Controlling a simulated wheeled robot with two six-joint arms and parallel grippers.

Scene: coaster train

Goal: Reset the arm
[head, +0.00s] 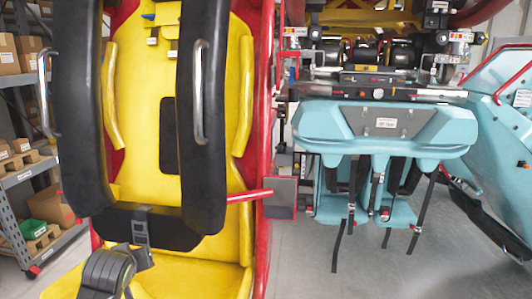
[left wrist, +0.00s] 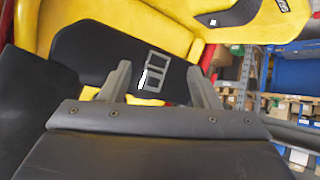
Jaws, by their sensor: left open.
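My left arm (head: 108,272) shows at the bottom left of the head view, in front of the yellow seat (head: 214,262). Its fingertips cannot be made out there. In the left wrist view my left gripper (left wrist: 163,84) is open, its two grey fingers apart with nothing held between them. Beyond the fingers is a black pad (left wrist: 96,48) with a metal buckle (left wrist: 153,72). I cannot tell whether the fingers touch the pad. My right gripper is in neither view.
A black shoulder restraint (head: 202,110) with metal handles hangs over the yellow seat. A red bar (head: 250,195) juts out at its right. A light-blue seat unit (head: 384,122) with hanging straps is to the right. Shelves with boxes (head: 24,165) stand left.

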